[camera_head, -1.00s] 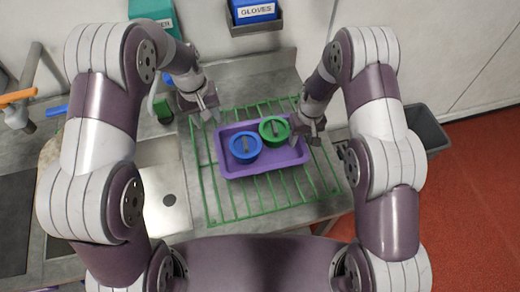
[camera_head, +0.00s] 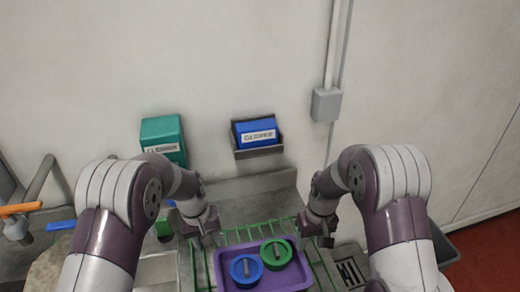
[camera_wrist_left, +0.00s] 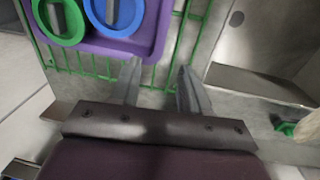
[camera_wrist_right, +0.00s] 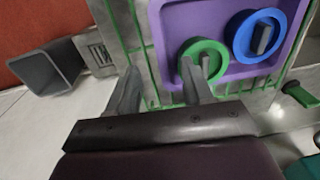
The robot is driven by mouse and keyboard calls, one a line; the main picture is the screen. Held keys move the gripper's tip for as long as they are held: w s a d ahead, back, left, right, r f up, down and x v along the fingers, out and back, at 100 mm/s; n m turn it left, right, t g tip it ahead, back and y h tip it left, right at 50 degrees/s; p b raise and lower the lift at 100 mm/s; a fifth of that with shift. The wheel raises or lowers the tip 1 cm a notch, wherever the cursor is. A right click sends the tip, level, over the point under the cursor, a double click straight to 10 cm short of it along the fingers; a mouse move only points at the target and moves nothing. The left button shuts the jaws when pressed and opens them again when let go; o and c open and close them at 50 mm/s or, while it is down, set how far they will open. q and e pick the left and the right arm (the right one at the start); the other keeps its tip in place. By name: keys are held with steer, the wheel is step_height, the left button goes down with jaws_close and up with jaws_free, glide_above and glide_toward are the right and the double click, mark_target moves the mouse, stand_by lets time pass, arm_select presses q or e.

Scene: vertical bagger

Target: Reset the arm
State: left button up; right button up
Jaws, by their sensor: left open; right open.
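My left gripper (camera_head: 210,238) is open and empty, left of the purple tray (camera_head: 232,283) and above the counter. Its open fingers (camera_wrist_left: 160,85) show in the left wrist view, with nothing between them. My right gripper (camera_head: 318,240) is open and empty, at the right of the tray; its fingers (camera_wrist_right: 160,85) show apart in the right wrist view. A blue round lidded pot (camera_head: 245,269) and a green one (camera_head: 276,253) sit in the tray. The bottom of the tray is cut off in the head view.
The tray rests on a green wire rack (camera_head: 258,231). A blue gloves box (camera_head: 255,132) and a teal box (camera_head: 164,138) are on the back wall. A tap (camera_head: 22,222) is at the left. A grey bin (camera_wrist_right: 48,68) stands on the floor beside the counter.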

arm_select(q)
steer(key=s+a+r+m+b, duration=0.1)
steer(key=s+a+b, duration=0.1)
steer(key=s, duration=0.7)
steer(key=s+a+r+m+t+y+b, duration=0.1)
steer(key=s+a+b, duration=0.1)
steer(key=s, duration=0.6)
steer(key=shift+s+a+r+m+b, duration=0.25)
steer(key=shift+s+a+m+b, duration=0.05)
steer(key=shift+s+a+m, duration=0.1)
arm_select(e)
steer(key=s+d+r+m, duration=0.1)
steer(key=s+d, duration=0.1)
steer(key=s, duration=0.7)
steer(key=s+d+r+m+t, duration=0.1)
steer(key=s+d+r, duration=0.1)
steer(key=s, duration=0.7)
steer(key=shift+s+d+r+t+h, duration=0.2)
steer(key=shift+r+t+h, duration=0.1)
steer(key=shift+h, duration=0.1)
